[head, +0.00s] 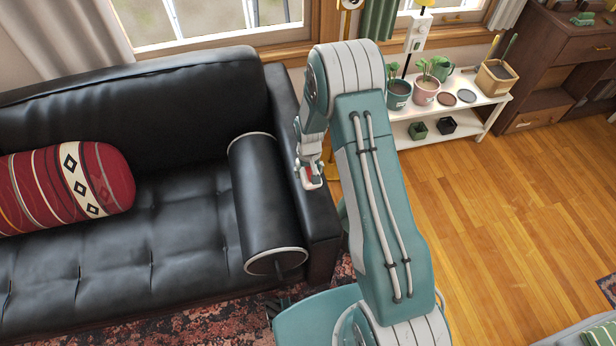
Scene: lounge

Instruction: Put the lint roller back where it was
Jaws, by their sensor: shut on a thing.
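My gripper (309,177) is over the right armrest of the black sofa (318,214), with its fingers pointing down. It is shut on a small white and red thing, which I take to be the lint roller (313,184). The fingers hide most of it, so its shape is hard to make out. I cannot tell whether it touches the armrest or hangs just above it. No other lint roller shows in view.
A black bolster (265,195) lies on the seat beside the armrest. A red striped cushion (65,185) is at the left. A white plant shelf (460,108) with several pots stands by the window. The wooden floor (500,220) at the right is clear.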

